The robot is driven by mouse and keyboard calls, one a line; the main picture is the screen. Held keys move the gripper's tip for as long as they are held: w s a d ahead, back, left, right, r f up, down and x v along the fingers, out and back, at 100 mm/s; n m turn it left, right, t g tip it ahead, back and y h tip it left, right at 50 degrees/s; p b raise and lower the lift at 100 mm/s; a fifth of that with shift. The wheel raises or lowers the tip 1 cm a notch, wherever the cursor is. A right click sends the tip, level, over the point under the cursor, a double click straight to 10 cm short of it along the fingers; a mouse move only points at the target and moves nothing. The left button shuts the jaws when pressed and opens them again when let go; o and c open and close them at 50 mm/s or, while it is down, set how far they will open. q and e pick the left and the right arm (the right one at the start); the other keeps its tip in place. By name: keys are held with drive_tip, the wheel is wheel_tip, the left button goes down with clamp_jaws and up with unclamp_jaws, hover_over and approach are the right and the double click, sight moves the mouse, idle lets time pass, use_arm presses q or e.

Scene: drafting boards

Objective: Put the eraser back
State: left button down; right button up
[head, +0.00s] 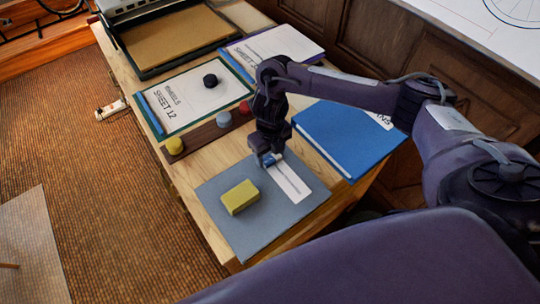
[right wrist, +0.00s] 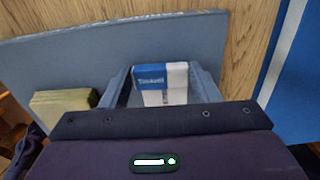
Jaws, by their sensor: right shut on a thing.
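A blue-and-white eraser (head: 271,159) is between the fingers of my right gripper (head: 269,156), over the grey mat (head: 262,228). In the right wrist view the eraser (right wrist: 149,76) shows its printed blue sleeve and white end between the two fingers of the right gripper (right wrist: 163,78). The right gripper is shut on it, pointing down near the upper end of a white strip (head: 288,182) with a dark line on the mat. I cannot tell whether the eraser touches the mat. My left gripper is out of view.
A yellow block (head: 240,197) lies on the mat left of the gripper. A blue folder (head: 345,137) lies to the right. Behind are a wooden strip with coloured knobs (head: 205,134) and a sheet board (head: 192,96) with a black knob (head: 210,80).

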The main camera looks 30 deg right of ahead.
sight(270, 157)
drive_tip(key=shift+f, duration=0.15)
drive_tip(key=shift+f, duration=0.2)
drive_tip(key=o, duration=0.9)
drive_tip(key=shift+r, duration=0.1)
wheel_tip(270, 157, up, 12)
drive_tip(key=p, duration=0.4)
drive_tip(key=shift+r, duration=0.15)
